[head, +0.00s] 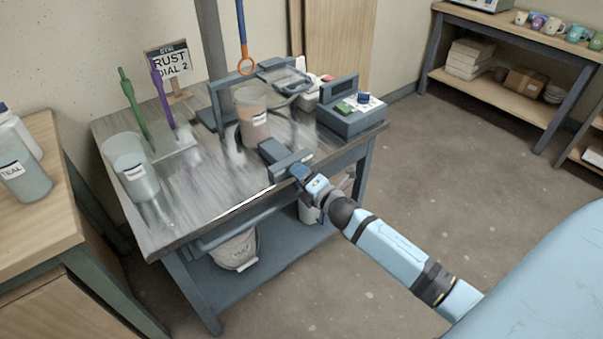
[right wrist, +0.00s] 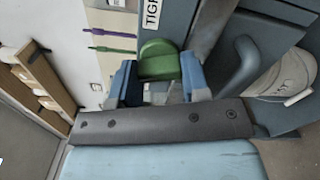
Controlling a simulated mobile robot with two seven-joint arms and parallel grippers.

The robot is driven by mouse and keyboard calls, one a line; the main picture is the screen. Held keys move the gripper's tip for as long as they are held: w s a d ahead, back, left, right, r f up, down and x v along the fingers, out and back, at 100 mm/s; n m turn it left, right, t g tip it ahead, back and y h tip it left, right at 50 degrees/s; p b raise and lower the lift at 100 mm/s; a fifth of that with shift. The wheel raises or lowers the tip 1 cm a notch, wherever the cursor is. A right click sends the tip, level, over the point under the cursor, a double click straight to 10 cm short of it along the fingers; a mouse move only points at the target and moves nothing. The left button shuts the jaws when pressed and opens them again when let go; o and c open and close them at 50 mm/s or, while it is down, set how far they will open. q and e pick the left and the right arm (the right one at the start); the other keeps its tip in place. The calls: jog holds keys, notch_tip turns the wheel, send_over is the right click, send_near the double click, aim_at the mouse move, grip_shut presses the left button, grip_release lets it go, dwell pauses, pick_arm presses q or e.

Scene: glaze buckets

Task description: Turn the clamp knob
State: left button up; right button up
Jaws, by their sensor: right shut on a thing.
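The clamp knob (right wrist: 158,60) is green and shows between my gripper's two fingers in the right wrist view. Part of a label reading "TIG" shows just beyond it. My right gripper (head: 299,173) is at the front edge of the bench, against the grey clamp block (head: 284,158) in the head view. It also shows in the right wrist view (right wrist: 158,82), shut on the knob. The knob is hidden behind the gripper in the head view. A clear bucket (head: 252,122) with reddish glaze and a label stands just behind the clamp. My left gripper is not in view.
The metal bench (head: 190,215) also carries a clear bucket (head: 132,170), green and purple tools, a sign (head: 168,62) and a grey box (head: 350,120). A white bucket (head: 235,250) stands on the lower shelf. The floor to the right is open.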

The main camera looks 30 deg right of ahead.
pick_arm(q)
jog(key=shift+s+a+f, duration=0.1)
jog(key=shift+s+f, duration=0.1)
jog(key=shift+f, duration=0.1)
pick_arm(e)
jog(key=shift+n, duration=3.8)
jog(key=o, duration=0.9)
